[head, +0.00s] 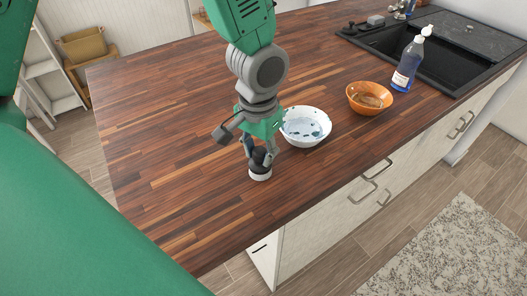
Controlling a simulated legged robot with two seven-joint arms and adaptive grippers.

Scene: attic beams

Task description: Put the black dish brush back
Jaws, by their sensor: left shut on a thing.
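The black dish brush (260,158) is a dark knob with a white lower part. It is upright at the wooden counter, left of the white bowl. My left gripper (259,152) points down and is shut on the top of the brush. Its fingers partly hide the brush. I cannot tell whether the white base touches the counter or hangs just above it. My right gripper is not in view.
A white bowl (318,140) with bluish contents stands close to the right of my gripper. An orange bowl (369,103), a blue soap bottle (407,66) and a black sink (455,62) are farther right. The wooden counter (165,120) is clear on the left.

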